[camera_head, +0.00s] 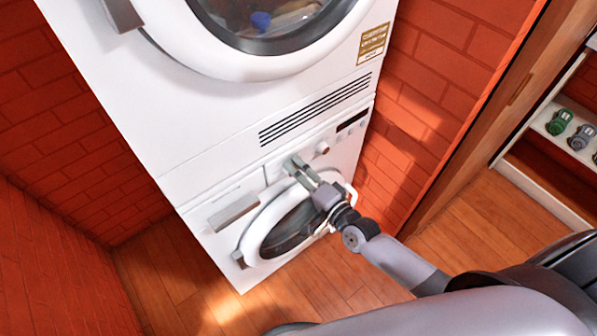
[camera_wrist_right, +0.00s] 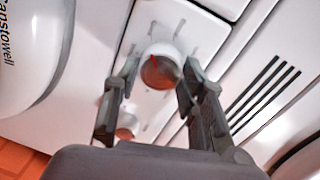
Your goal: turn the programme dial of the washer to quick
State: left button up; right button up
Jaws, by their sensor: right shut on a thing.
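The white washer (camera_head: 225,235) is the lower of two stacked machines in the head view. In the right wrist view, its round programme dial (camera_wrist_right: 160,65) has a white rim and a reddish, shiny face, with short grey marks around it. Their labels cannot be read, and I see no clear pointer. My right gripper (camera_head: 296,165) reaches the washer's panel from the lower right. Its two fingers (camera_wrist_right: 160,78) are closed on opposite sides of the dial. In the head view the fingers mostly hide the dial. My left gripper is not in view.
A smaller knob (camera_head: 323,148) and a dark display (camera_head: 351,121) are on the same panel. The washer's round door (camera_head: 262,222) is below, close to my right arm. The upper machine (camera_head: 130,90) stands above. A shelf (camera_head: 548,190) is at the right.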

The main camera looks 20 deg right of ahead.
dwell(0.4)
jog(key=o, duration=1.2)
jog(key=shift+c, duration=0.2)
jog(key=v, duration=1.2)
jog(key=shift+d+f, duration=0.1)
